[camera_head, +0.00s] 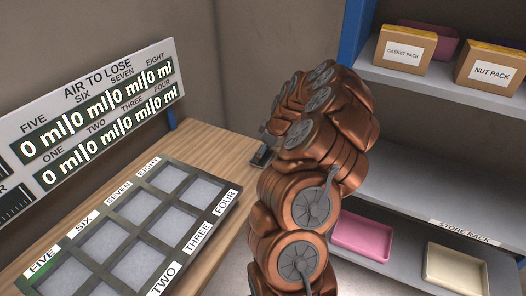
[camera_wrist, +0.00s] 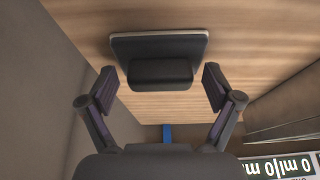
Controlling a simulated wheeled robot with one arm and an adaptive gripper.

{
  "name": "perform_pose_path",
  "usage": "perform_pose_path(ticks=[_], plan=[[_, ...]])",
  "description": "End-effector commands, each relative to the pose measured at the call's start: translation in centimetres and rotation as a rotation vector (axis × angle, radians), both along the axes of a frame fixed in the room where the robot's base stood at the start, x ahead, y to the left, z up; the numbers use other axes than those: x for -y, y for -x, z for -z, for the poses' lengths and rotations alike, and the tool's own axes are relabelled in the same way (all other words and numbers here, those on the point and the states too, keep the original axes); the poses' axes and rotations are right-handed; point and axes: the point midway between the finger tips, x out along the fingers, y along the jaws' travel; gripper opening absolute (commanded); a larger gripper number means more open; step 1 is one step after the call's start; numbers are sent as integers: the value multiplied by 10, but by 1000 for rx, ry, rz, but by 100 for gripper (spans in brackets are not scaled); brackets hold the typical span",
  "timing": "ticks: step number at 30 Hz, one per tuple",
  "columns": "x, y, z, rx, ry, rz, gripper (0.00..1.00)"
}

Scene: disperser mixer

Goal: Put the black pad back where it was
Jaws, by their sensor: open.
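The black pad (camera_wrist: 190,46) lies on the wooden table in the wrist view. It is a dark plate with a pale edge and a raised dark block, like a handle, on its near side. My gripper (camera_wrist: 158,86) is open, its two fingers apart to the left and right of the block. The fingers show no clear contact with it. In the head view my copper arm hides most of that spot. A small dark shape (camera_head: 262,156) shows at the arm's left edge, on the table; I cannot tell whether it is the pad or my gripper.
A dark tray (camera_head: 190,236) with pale labelled compartments lies on the wooden table (camera_head: 212,146). A display board (camera_head: 110,72) reading "0 ml" stands behind it. At right, a grey store rack (camera_head: 430,185) holds boxes, a pink tray (camera_head: 362,236) and a cream tray (camera_head: 456,270).

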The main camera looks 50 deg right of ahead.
Motion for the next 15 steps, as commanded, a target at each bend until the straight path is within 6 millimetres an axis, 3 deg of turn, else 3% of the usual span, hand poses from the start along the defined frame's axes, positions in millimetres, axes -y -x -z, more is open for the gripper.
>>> perform_pose_path(ticks=[11,15], plan=[[1,1,-6,1,1,0,90],[3,7,-21,3,2,0,90]])
